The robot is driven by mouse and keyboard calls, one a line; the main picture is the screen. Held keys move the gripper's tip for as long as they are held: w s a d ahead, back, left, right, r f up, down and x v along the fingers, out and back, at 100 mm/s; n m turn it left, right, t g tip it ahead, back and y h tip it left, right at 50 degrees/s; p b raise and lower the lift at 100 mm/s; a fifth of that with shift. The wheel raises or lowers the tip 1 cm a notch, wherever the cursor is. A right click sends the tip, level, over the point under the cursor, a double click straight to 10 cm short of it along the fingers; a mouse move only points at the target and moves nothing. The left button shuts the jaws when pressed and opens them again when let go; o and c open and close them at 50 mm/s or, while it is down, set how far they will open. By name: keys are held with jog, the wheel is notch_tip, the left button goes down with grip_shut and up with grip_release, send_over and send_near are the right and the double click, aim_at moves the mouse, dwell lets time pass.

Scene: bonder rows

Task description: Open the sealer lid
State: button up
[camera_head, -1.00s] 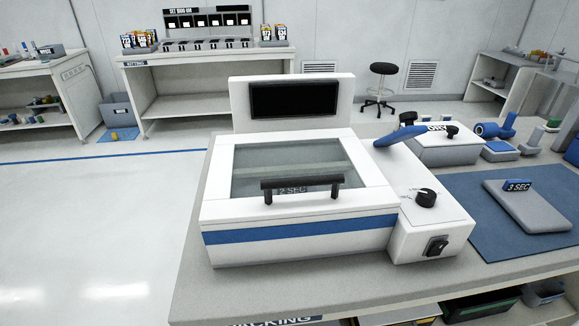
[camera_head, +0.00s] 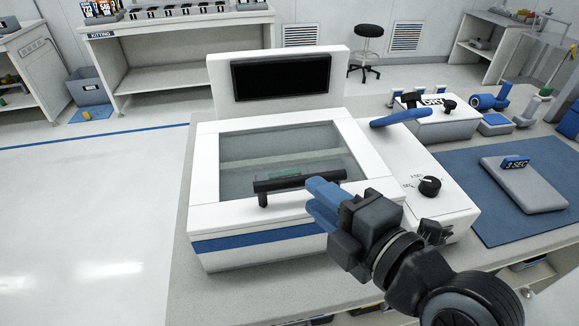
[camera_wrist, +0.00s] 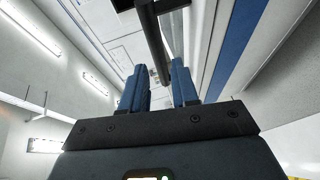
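The white sealer (camera_head: 270,232) with a blue front stripe stands on the grey bench. Its lid, with a glass window (camera_head: 240,178), lies flat and shut. The black lid handle (camera_head: 285,183) runs along the lid's front edge; a dark bar, seemingly the handle (camera_wrist: 152,35), shows in the wrist view. My gripper (camera_head: 316,197), with blue fingers, is at the handle's right end. In the wrist view my gripper (camera_wrist: 158,80) is open, with the bar in line with the gap between its fingers. Whether they touch the handle I cannot tell.
A dark screen (camera_head: 280,77) rises behind the lid. A blue lever (camera_head: 400,117) and a black knob (camera_head: 429,186) are on the sealer's right side. A blue mat (camera_head: 465,170) with a grey pad (camera_head: 524,186) lies to the right. The floor at left is clear.

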aim_at(301, 184)
jog(key=p+x, duration=0.2)
jog(key=x, duration=0.6)
jog(key=shift+r, duration=0.1)
jog(key=shift+s, duration=0.1)
grip_shut()
